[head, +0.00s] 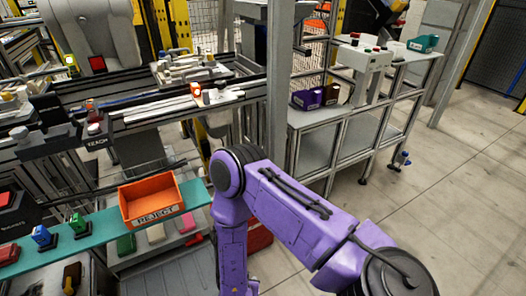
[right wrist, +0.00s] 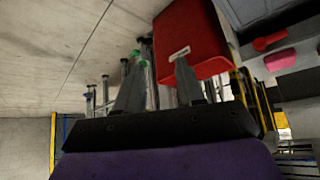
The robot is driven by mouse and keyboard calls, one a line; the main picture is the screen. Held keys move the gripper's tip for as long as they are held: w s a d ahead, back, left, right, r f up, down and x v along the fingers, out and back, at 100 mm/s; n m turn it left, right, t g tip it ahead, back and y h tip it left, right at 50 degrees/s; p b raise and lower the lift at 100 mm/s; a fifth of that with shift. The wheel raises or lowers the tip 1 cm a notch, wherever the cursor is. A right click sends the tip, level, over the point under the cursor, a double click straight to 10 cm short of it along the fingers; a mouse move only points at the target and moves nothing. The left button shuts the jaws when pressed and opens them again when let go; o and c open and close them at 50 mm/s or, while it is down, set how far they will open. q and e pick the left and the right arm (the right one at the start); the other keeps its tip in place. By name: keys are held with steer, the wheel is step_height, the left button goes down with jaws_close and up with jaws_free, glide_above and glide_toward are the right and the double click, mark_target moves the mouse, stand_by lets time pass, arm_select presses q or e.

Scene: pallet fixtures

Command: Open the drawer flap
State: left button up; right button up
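My purple right arm reaches in from the lower right in the head view and bends down near the middle. Its gripper is below the frame there. In the right wrist view my right gripper (right wrist: 160,64) has its two fingers apart, with nothing between them. A red bin (right wrist: 190,36) shows just beyond the right fingertip; I cannot tell if they touch. Part of a red thing shows behind my arm in the head view (head: 259,238). A grey drawer-like tray (head: 165,279) lies below the teal shelf; I cannot make out a distinct flap. My left gripper is not in view.
An orange REJECT bin (head: 150,217) stands on the teal shelf (head: 108,228), with small blue and green items beside it. A grey post (head: 277,90) rises behind my arm. A metal workbench (head: 340,118) stands beyond. The floor at right (head: 450,190) is clear.

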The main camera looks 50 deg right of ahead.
steer(key=s+d+r+n+p, duration=0.2)
steer(key=s+r, duration=0.1)
steer(key=s, duration=0.2)
steer(key=shift+d+y, duration=0.2)
steer(key=shift+y, duration=0.2)
